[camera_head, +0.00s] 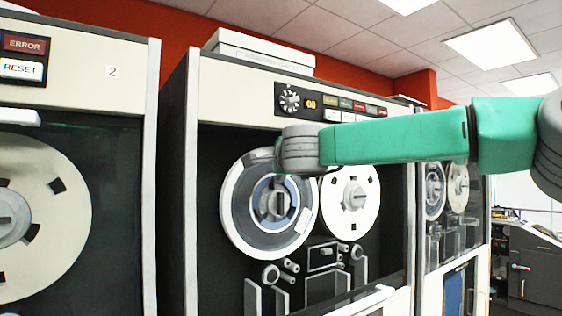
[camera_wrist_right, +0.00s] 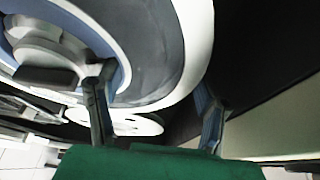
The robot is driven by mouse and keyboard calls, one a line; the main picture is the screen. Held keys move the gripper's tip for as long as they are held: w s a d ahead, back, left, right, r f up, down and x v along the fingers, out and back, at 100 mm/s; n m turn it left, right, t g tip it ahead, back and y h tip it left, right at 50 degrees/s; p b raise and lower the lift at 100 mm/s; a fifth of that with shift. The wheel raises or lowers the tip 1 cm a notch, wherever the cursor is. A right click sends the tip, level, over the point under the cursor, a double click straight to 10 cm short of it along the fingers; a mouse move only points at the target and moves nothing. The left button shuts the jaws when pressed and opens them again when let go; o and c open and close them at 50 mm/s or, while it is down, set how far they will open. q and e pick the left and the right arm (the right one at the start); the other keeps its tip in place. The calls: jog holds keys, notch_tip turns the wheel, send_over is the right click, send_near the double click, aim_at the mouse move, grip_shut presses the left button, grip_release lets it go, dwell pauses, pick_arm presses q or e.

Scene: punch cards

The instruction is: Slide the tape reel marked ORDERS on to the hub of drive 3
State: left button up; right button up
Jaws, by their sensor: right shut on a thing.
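A tape reel (camera_head: 240,208) with a pale rim, dark tape and a blue inner ring is at the left side of the middle drive (camera_head: 235,98). A small white label on it is too small to read. The drive's grey hub (camera_head: 275,203) shows through the reel's centre; how deep the reel sits on it I cannot tell. My right gripper (camera_head: 284,158) is at the reel's upper right edge. In the right wrist view its two fingers (camera_wrist_right: 152,95) are shut on the reel (camera_wrist_right: 170,40), one over its face, one at the rim. My left gripper is out of view.
A cream reel (camera_head: 350,200) sits close to the right in the same drive. Tape guides (camera_head: 290,266) stick out below. Drive 2 (camera_head: 90,70), with its large reel (camera_head: 60,200), stands at left. Another drive (camera_head: 447,225) stands at right. My arm crosses the front of the panel.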

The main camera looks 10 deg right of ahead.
jog(key=shift+w+a+r+p, duration=0.15)
jog(key=shift+w+a+p, duration=0.1)
jog(key=shift+w+p, duration=0.15)
jog(key=o, duration=1.8)
jog(key=shift+a, duration=0.1)
jog(key=shift+c, duration=1.4)
jog(key=shift+s+b, duration=0.35)
jog(key=shift+b, duration=0.05)
jog(key=s+d+b, duration=0.3)
jog(key=s, duration=0.5)
jog(key=shift+s+d+b, duration=0.3)
jog(key=shift+s, duration=0.1)
